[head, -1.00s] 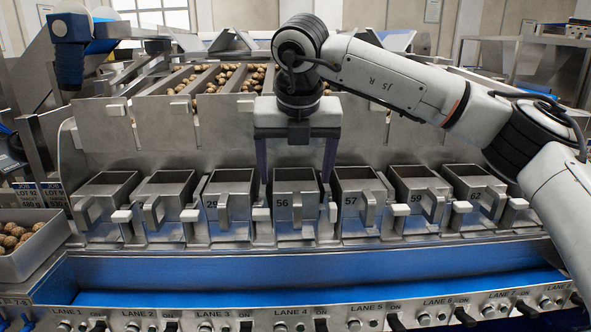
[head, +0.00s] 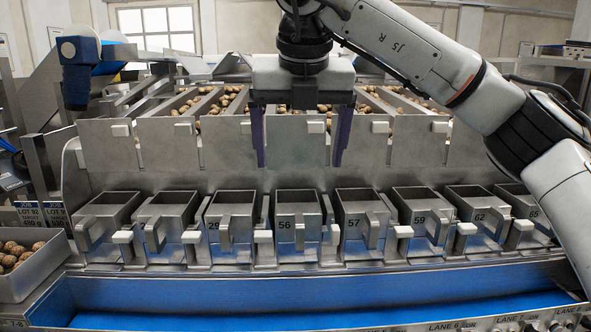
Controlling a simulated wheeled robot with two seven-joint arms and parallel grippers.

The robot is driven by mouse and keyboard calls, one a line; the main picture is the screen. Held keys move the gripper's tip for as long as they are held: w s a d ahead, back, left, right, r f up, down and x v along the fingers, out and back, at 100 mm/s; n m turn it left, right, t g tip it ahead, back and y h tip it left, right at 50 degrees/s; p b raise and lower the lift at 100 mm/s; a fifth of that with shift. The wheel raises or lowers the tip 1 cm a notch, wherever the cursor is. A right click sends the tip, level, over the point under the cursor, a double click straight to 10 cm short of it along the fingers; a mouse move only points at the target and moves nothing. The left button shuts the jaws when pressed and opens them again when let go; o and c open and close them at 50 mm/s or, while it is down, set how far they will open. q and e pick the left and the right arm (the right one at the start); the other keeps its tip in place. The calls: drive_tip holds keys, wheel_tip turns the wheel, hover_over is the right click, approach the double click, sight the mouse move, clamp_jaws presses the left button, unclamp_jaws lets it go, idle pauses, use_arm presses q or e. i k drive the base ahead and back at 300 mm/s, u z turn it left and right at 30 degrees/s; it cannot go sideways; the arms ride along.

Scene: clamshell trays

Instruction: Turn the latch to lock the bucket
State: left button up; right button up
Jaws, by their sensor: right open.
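A row of steel buckets with front handles runs across the middle of the head view. Bucket 56 (head: 297,232) is near the centre, between bucket 29 (head: 216,232) and bucket 57 (head: 352,230). White latch tabs stick out between the buckets, one left of bucket 56 (head: 263,236) and one right of it (head: 335,235). My right gripper (head: 298,162) is open and empty, its two purple fingers pointing down. It hangs above bucket 56, in front of the steel hopper panel, clear of the buckets and tabs. My left gripper is out of view.
Above the buckets, a steel panel (head: 220,160) carries more white tabs, with chutes of nuts behind it. A tray of nuts (head: 40,278) stands at the left. A blue belt (head: 300,322) runs below the buckets. My right arm crosses the upper right.

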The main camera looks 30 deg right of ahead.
sight(335, 231)
drive_tip(key=k, duration=1)
